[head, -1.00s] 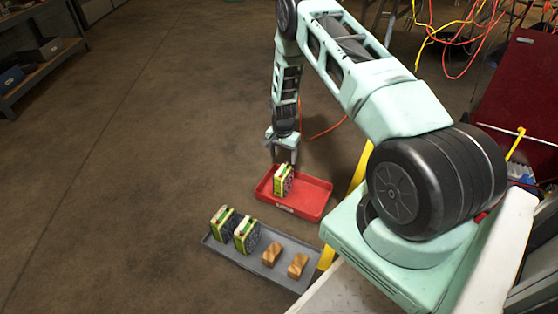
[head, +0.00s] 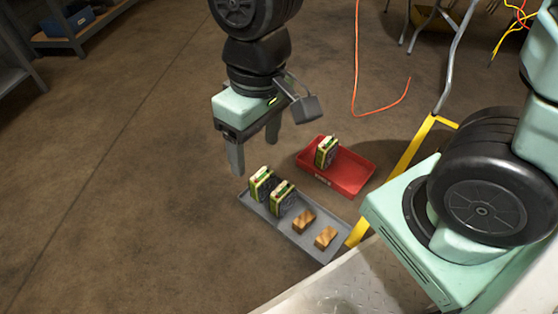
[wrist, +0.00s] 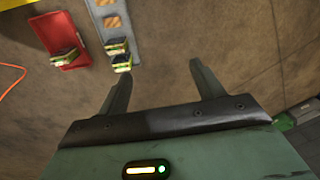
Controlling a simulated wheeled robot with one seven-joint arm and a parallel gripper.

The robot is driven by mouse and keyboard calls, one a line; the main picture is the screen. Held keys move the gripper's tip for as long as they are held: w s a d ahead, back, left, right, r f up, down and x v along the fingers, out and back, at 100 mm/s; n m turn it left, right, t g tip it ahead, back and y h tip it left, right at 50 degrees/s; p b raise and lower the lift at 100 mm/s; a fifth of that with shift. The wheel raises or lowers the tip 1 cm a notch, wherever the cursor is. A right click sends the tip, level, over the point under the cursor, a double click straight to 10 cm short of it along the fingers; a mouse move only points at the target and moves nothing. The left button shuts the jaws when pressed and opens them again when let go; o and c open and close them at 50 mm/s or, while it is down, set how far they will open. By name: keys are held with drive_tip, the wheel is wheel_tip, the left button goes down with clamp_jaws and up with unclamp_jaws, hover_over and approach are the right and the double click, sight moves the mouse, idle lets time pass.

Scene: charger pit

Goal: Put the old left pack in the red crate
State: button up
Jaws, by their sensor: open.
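A green and black pack (head: 326,152) stands upright inside the red crate (head: 352,181), at its left end. Both also show in the wrist view, the pack (wrist: 63,57) within the crate (wrist: 70,24). Two similar packs, one (head: 261,184) left of the other (head: 283,198), stand at the left end of the grey tray (head: 288,229). I cannot tell from looks which pack is the old left one. My gripper (head: 254,157) is open and empty, raised above the floor, apart from the packs and crate. Its spread fingers (wrist: 160,72) hold nothing.
A yellow frame (head: 400,175) stands right of the crate. An orange cable (head: 365,108) lies behind. The floor at left is clear.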

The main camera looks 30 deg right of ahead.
drive_tip(key=s+r+n, duration=0.1)
drive_tip(key=s+n, duration=0.1)
drive_tip(key=s, duration=0.4)
drive_tip(key=shift+d+n, duration=0.3)
drive_tip(key=shift+s+r, duration=0.1)
wheel_tip(320, 180, up, 44)
drive_tip(key=p, duration=4.3)
drive_tip(key=shift+f, duration=0.25)
